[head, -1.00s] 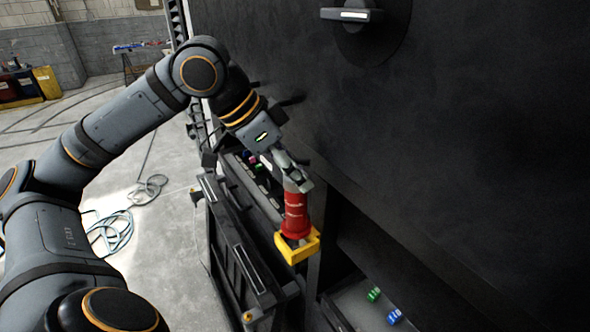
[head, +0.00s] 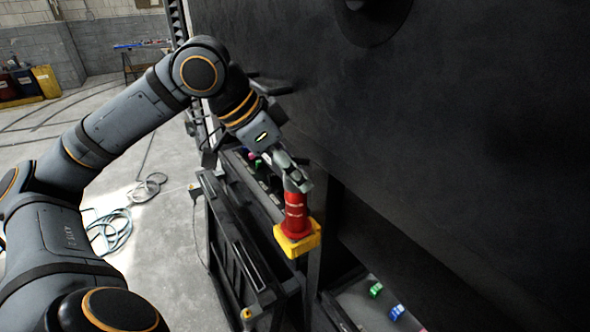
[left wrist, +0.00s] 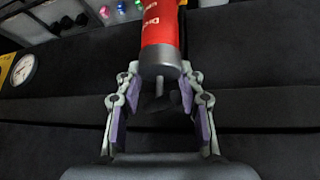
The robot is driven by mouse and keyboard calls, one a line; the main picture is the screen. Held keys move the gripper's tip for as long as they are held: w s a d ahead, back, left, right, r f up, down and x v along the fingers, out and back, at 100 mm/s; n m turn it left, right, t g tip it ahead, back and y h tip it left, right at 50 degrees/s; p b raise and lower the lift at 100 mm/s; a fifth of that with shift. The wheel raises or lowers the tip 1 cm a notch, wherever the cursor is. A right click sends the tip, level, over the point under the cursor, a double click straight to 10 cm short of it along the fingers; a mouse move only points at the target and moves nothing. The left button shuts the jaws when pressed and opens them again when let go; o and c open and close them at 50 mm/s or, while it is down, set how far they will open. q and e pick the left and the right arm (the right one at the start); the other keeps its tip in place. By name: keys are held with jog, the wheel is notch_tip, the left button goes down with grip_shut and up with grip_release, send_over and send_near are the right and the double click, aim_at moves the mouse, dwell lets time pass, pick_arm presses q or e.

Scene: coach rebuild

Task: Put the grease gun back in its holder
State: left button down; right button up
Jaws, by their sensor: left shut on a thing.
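The grease gun is a red cylinder (head: 296,212) with a grey end cap. It stands roughly upright, its lower end at the yellow holder (head: 298,242) on the edge of the dark frame. From this angle I cannot tell how deep it sits in the holder. My left gripper (head: 296,182) is shut on the gun's upper, grey end. In the left wrist view the grey cap (left wrist: 163,66) and red body (left wrist: 160,25) show at the fingertips (left wrist: 162,84); the holder is not clear there. My right gripper is not in view.
A large dark panel (head: 460,120) fills the right side, close to my left arm. Black racks (head: 235,235) stand below the gripper. Green (head: 376,290) and blue (head: 397,312) items lie on a low shelf. A hose (head: 110,230) lies on the floor. A round gauge (left wrist: 23,69) shows in the wrist view.

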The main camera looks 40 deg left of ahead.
pick_arm(q)
jog(key=c, duration=0.8)
grip_release()
jog(key=shift+o, duration=0.2)
jog(key=shift+s+f, duration=0.1)
